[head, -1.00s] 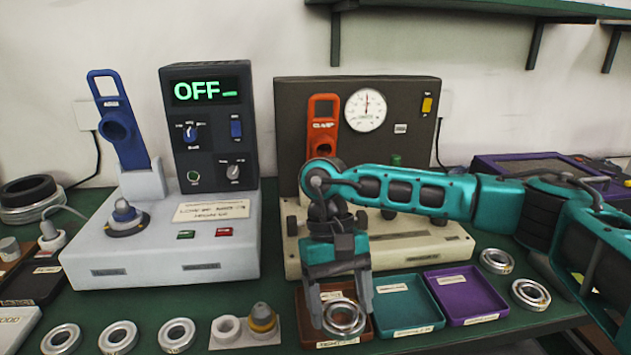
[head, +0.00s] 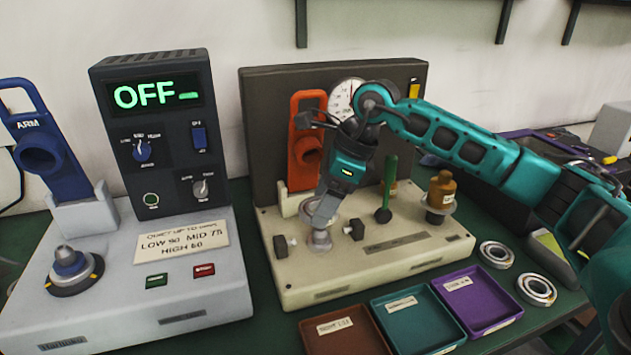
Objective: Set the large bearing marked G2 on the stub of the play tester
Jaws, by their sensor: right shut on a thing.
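The play tester (head: 420,252) is the cream base with a dark back panel, a dial gauge (head: 343,97) and an orange clamp lever (head: 306,150). Its short metal stub (head: 320,241) stands at the front left of the base, between two dark knobs. My right gripper (head: 322,208) points down just above the stub, shut on a silver bearing ring (head: 309,211). The ring is partly hidden by the fingers; I cannot tell if it touches the stub, and no G2 mark is readable. My left gripper is not in view.
A grey machine (head: 205,285) reading OFF stands at left. Brown (head: 345,335), teal (head: 420,318) and purple (head: 480,300) trays lie empty in front of the tester. Two bearings (head: 496,254) (head: 536,289) lie at right.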

